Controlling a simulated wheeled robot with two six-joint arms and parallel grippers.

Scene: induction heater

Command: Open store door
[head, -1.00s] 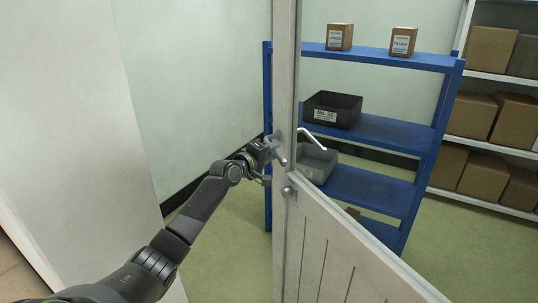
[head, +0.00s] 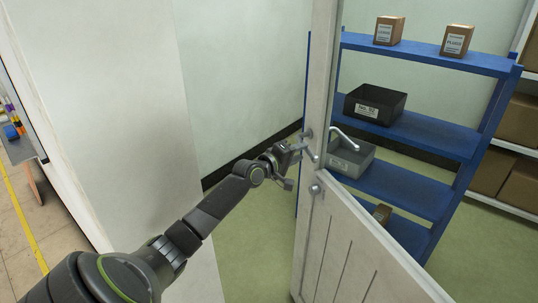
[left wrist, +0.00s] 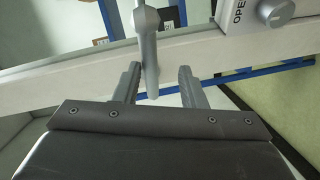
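The store door (head: 345,240) is pale, with planks below and a window above. It stands ajar, with green floor showing between its edge and the wall at left. A grey lever handle (head: 309,150) is on its near side, and another lever (head: 345,138) shows beyond its edge. My left gripper (head: 291,165) is beside the near handle. In the left wrist view its two fingers (left wrist: 158,85) are apart, with the handle (left wrist: 148,50) between them, closer to the left finger. Contact cannot be told. My right gripper is not in view.
A knob (left wrist: 277,11) beside "OPEN" lettering is on the door. A blue shelf (head: 410,135) with a black bin (head: 375,104), a grey bin (head: 350,158) and small boxes stands behind the door. A pale wall (head: 100,110) is at left.

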